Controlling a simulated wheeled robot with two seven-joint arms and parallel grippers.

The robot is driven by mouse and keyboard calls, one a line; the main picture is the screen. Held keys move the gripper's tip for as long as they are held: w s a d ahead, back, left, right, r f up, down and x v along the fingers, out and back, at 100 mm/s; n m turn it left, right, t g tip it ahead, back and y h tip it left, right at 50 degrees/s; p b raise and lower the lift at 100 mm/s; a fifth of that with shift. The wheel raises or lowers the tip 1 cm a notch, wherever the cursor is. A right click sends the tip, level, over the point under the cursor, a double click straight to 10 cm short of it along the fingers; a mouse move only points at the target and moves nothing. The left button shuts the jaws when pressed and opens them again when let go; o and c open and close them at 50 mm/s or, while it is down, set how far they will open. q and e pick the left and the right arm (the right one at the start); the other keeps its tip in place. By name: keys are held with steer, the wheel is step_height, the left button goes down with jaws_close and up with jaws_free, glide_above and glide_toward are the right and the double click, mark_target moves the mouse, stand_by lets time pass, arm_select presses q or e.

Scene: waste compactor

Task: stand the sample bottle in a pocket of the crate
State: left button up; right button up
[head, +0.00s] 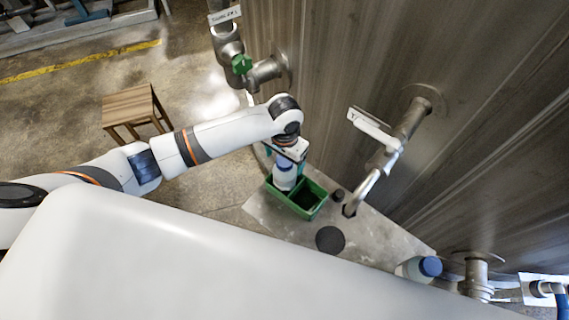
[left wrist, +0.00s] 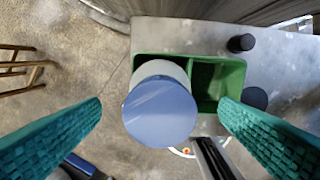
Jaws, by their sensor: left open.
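A white bottle with a blue cap (left wrist: 160,110) stands in the left pocket of the green crate (left wrist: 238,75). In the head view the bottle (head: 285,180) looks about upright, and its base is hidden inside the crate (head: 317,209). The crate's other pocket looks empty. My left gripper (head: 288,160) is above the crate, pointing down over the bottle. In the left wrist view its teal fingers (left wrist: 160,103) are wide open, one on each side of the cap, with gaps between. My right gripper is not in view.
The crate rests on a grey slab (head: 377,238). A black disc (head: 330,239) and a small dark knob (head: 338,195) are close by. Another blue-capped bottle (head: 418,268) stands at the right, near the metal wall with pipes and taps (head: 385,155). A wooden stool (head: 130,105) stands at the left.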

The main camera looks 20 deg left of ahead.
arm_select(q)
step_height(320, 180, up, 8)
steer(key=shift+b, duration=0.3)
